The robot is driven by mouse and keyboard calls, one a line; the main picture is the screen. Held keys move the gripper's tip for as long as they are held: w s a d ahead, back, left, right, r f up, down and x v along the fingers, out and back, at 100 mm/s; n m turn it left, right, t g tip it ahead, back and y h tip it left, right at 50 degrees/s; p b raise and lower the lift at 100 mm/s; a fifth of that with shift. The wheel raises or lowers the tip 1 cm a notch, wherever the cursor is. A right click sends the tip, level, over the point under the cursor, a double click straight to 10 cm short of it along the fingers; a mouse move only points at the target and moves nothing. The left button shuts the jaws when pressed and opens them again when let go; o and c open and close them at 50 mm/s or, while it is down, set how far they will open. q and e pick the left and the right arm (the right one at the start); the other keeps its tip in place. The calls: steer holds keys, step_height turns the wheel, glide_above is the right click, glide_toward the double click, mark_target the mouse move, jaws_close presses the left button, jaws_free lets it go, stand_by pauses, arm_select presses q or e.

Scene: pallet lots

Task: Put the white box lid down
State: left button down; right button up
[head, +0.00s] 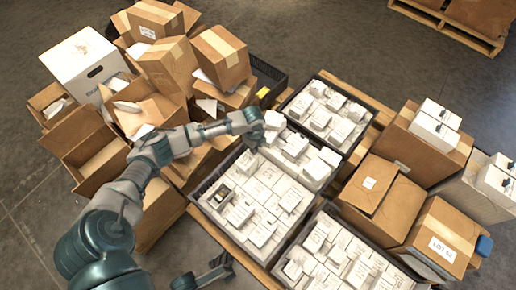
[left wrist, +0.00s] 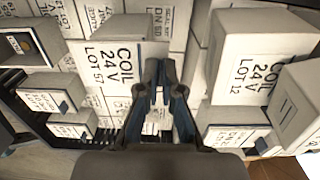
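My left gripper (head: 260,133) is over the upper part of the middle tray of white boxes. A white piece (head: 274,120) shows at its tip; I cannot tell if this is the lid or a whole box. An open white box (left wrist: 20,42) with a dark inside is at the left edge. A dark part low in the head view, probably my right gripper (head: 210,272), is small and unclear.
The middle tray (head: 200,207) stands between a tray at the back (head: 345,150) and one in front (head: 275,270), all tightly filled with white boxes. Piled open cartons (head: 105,160) stand left, under my arm. Closed cartons (head: 385,200) stand right. Bare floor (head: 300,35) lies behind.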

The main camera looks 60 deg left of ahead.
arm_select(q)
steer(key=c, duration=1.7)
jaws_free()
steer(key=shift+d, duration=0.1)
steer(key=o, duration=0.4)
steer(key=shift+r, duration=0.1)
